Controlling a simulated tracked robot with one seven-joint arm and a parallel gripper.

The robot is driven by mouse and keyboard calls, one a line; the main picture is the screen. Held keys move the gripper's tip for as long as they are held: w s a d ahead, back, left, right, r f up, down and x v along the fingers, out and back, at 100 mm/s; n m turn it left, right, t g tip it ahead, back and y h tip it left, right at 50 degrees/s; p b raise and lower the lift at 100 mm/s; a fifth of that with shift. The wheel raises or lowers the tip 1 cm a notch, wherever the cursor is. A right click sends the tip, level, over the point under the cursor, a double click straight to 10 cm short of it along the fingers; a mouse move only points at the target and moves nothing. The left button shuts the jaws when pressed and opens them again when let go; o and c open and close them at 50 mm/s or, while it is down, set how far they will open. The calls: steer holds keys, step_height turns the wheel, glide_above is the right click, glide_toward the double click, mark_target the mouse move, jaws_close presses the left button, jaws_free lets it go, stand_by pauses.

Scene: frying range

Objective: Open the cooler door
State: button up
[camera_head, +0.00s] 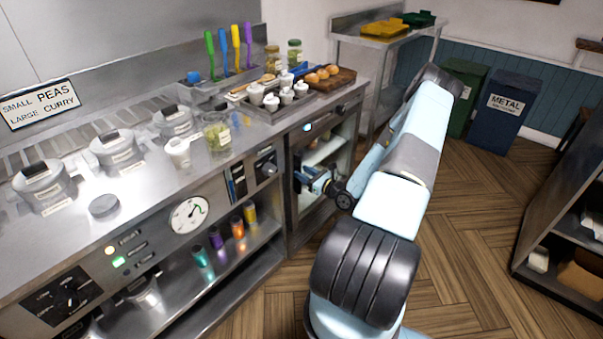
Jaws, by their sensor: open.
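The cooler (340,112) is a steel under-counter cabinet at the right end of the range, with a small lit display on its upper front. Pale shelves show inside its front opening (325,150); I cannot tell from this view whether this is through a glass door or whether the door stands ajar. My arm reaches from the lower middle, up and back round to the cooler's front. My gripper (301,179) is open, small in view, close to the left side of the cooler front. Contact with a handle cannot be made out.
The steel counter (80,233) holds lidded pots, jars and a tray of small white pots (285,95). Coloured bottles stand on the open shelf below. Green and blue bins (497,112) stand at the back. Dark shelving (562,215) is at right. Wooden floor (475,240) between is clear.

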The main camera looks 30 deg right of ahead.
steer(key=shift+w+a, duration=0.25)
steer(key=shift+w, duration=0.45)
jaws_close()
stand_by(0.3)
